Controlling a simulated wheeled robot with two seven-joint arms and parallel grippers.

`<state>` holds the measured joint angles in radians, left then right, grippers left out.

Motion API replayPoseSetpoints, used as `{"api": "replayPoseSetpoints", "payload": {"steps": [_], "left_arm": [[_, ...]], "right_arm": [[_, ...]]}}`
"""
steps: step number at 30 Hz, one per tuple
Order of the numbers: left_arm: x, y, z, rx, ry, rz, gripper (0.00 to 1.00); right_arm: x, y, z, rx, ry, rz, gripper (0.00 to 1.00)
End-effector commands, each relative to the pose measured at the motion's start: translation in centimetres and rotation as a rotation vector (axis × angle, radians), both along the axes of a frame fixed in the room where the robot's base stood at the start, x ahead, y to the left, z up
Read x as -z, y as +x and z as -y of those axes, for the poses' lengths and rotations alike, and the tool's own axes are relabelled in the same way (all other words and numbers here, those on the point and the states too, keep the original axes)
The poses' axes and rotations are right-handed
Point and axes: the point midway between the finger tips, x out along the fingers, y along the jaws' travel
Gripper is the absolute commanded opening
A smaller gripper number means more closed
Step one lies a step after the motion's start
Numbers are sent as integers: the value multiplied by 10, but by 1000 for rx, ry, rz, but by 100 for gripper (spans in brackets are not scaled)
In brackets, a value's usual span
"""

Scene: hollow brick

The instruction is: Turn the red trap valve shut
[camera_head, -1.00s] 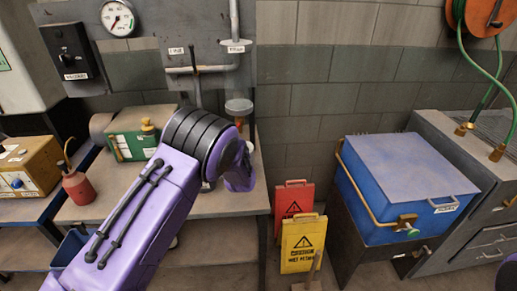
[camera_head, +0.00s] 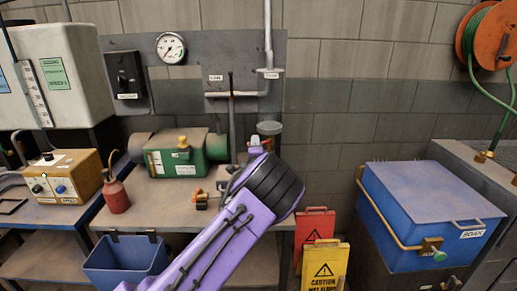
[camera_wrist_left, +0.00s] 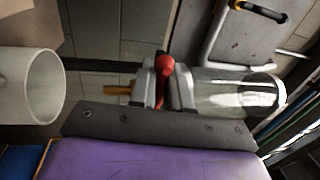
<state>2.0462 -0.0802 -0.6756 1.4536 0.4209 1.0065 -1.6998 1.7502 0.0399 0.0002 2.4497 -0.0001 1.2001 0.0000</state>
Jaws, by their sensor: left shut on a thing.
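The red trap valve (camera_wrist_left: 165,67) shows in the left wrist view as a small red handle on a trap with a clear glass cylinder (camera_wrist_left: 228,93). A brass-coloured stub (camera_wrist_left: 117,90) sticks out on the opposite side. My left gripper (camera_wrist_left: 166,84) has its grey fingers on either side of the red handle and is shut on it. In the head view my left arm reaches up from the bottom to the bench below the wall pipe. My right gripper is out of view.
A green box (camera_head: 178,155), a red bottle (camera_head: 115,192) and a tan box (camera_head: 62,178) stand left of my arm. A glass cup (camera_head: 269,128) is under the pipe. A blue bin (camera_head: 125,262), yellow caution sign (camera_head: 325,268) and blue chest (camera_head: 430,205) are lower down.

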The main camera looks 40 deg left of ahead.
Motion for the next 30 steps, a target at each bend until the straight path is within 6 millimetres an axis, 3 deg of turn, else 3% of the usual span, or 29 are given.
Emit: {"api": "replayPoseSetpoints", "payload": {"steps": [20,21,22,30], "left_arm": [[0,-3,-3,-8,42,-51,0],[0,-3,-3,-8,42,-51,24],[0,-3,-3,-8,42,-51,33],[-2,2,3,2,43,-46,35]], "right_arm": [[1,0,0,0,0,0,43],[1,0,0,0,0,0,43],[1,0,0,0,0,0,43],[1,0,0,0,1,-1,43]]}}
